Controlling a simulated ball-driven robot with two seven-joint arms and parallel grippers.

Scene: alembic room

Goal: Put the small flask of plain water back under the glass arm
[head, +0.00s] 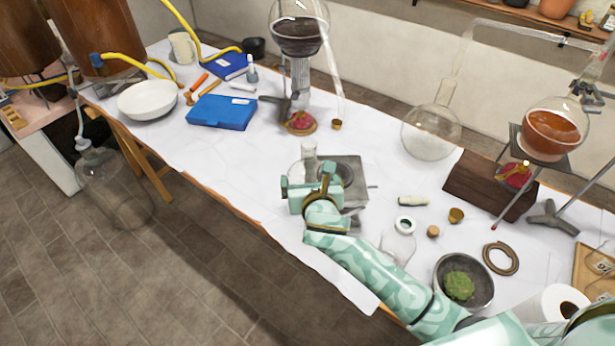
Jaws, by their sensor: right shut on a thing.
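My right gripper (311,188) is above the near edge of the white-covered table, shut on a small clear flask (308,160). The flask's pale neck shows just beyond the jaws; its lower part is mostly hidden by them, and I cannot make out the liquid level. A thin glass arm (333,70) slopes down from the round dark-filled vessel (299,36) at the back. Its lower end hangs above the cloth near a small brass cup (336,125). My left gripper is not in view.
A grey metal hotplate (349,171) stands right behind the gripper. A large round flask (431,132) and a dark wood block (490,184) are to the right. A blue case (222,112) lies left of the stand. The cloth between case and gripper is clear.

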